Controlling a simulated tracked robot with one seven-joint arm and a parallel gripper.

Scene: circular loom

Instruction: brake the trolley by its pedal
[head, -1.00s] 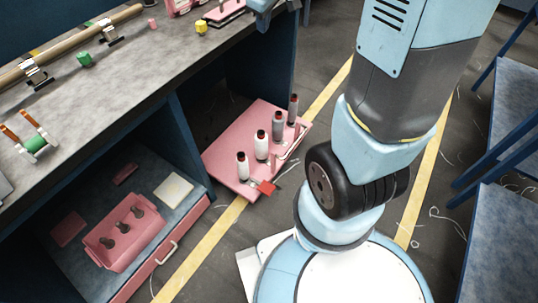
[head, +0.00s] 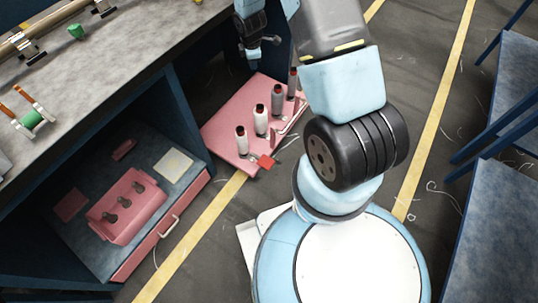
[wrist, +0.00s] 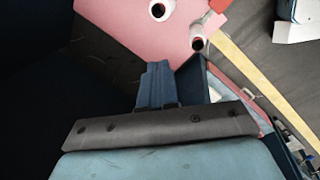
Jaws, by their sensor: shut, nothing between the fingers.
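The trolley (head: 218,128) is a low pink platform on the floor, partly under the bench. It carries several upright bobbins, white and grey. A red pedal (head: 266,161) sticks out at its near corner. In the wrist view the trolley's pink top (wrist: 120,15) is at the top, with a red piece that looks like the pedal (wrist: 217,5) at the top edge. My gripper (head: 253,56) is above the trolley's far part, beside the bench, well away from the pedal. In the wrist view its fingers (wrist: 156,68) are together and empty.
The bench (head: 130,60) overhangs the trolley's left side; its blue leg panel (head: 190,110) stands close by. Blue tables (head: 495,230) stand at right. Floor near the pedal is clear.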

